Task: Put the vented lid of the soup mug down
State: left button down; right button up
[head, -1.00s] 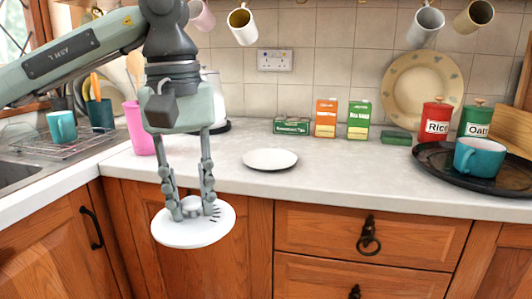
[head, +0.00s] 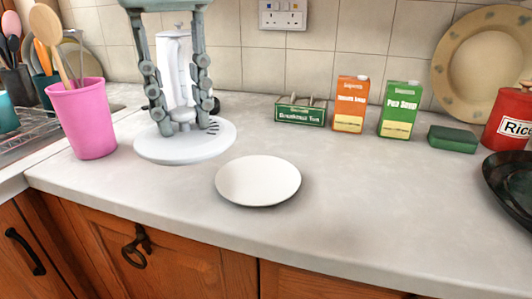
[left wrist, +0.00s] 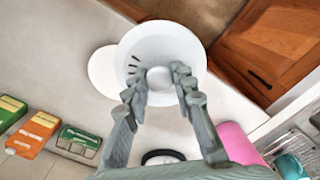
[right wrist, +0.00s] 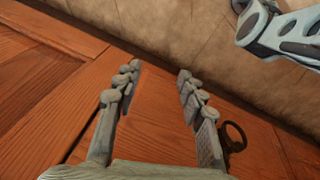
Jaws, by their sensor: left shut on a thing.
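The vented lid (head: 168,152) is a white disc with a raised knob and dark slots. My left gripper (head: 182,122) is shut on its knob and holds it roughly level over the counter, left of a white plate (head: 258,182) in the head view. The height of the lid above the counter is hard to tell. In the left wrist view the lid (left wrist: 165,38) hides part of the plate (left wrist: 101,72). My right gripper (right wrist: 157,72) is open and empty in front of the wooden cabinets. I cannot identify the soup mug.
A pink tumbler with utensils (head: 84,120) stands left of the lid, and a white kettle (head: 176,65) behind it. The toast box (head: 300,112), tomato soup carton (head: 350,104) and pea soup carton (head: 399,110) stand at the back. The counter (head: 380,200) right of the plate is clear.

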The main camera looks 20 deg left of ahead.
pick_arm(q)
jog(key=w+d+f, duration=0.1)
jog(key=w+f, duration=0.1)
jog(key=w, duration=0.1)
jog(key=w+d+f, duration=0.2)
jog(key=w+f, duration=0.1)
jog(key=w, duration=0.1)
jog(key=w+d+f, duration=0.1)
jog(key=w+f, duration=0.2)
jog(key=w, duration=0.1)
jog(key=shift+w+d, duration=0.15)
notch_tip(320, 180, down, 3)
jog(key=shift+f, duration=0.25)
jog(key=shift+b, duration=0.3)
jog(key=shift+f, duration=0.15)
pick_arm(e)
jog(key=shift+w+a+r, duration=0.2)
jog(key=shift+w+r, duration=0.05)
jog(key=shift+r, duration=0.25)
jog(key=shift+w+a+r, duration=0.2)
jog(key=shift+r, duration=0.3)
pick_arm(q)
jog(key=c, duration=1.3)
grip_release()
jog(key=shift+o, duration=0.2)
pick_arm(e)
jog(key=shift+w+d+r, duration=0.15)
jog(key=shift+w+r, duration=0.1)
jog(key=shift+w, duration=0.15)
